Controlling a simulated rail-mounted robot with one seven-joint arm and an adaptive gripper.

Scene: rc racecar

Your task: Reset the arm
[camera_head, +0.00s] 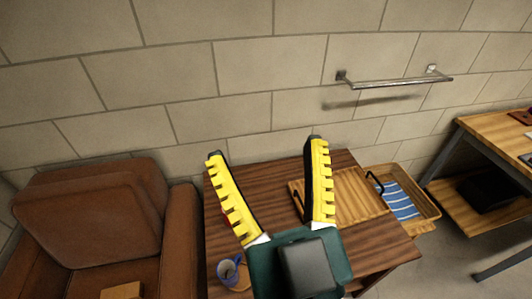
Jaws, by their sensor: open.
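My gripper (266,163) shows in the middle of the head view, with two yellow toothed fingers on a dark green body. The fingers are spread wide apart, with nothing between them. It is seen in front of the dark wooden table (270,177), and its body hides part of the tabletop. Its height above the table is hard to tell.
A wooden tray (345,215) with dark handles lies on the table's right part. A blue mug (228,272) stands near my gripper's body. A brown armchair (180,235) is left, a basket with striped cloth (403,205) right. A metal bar (395,82) is on the wall.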

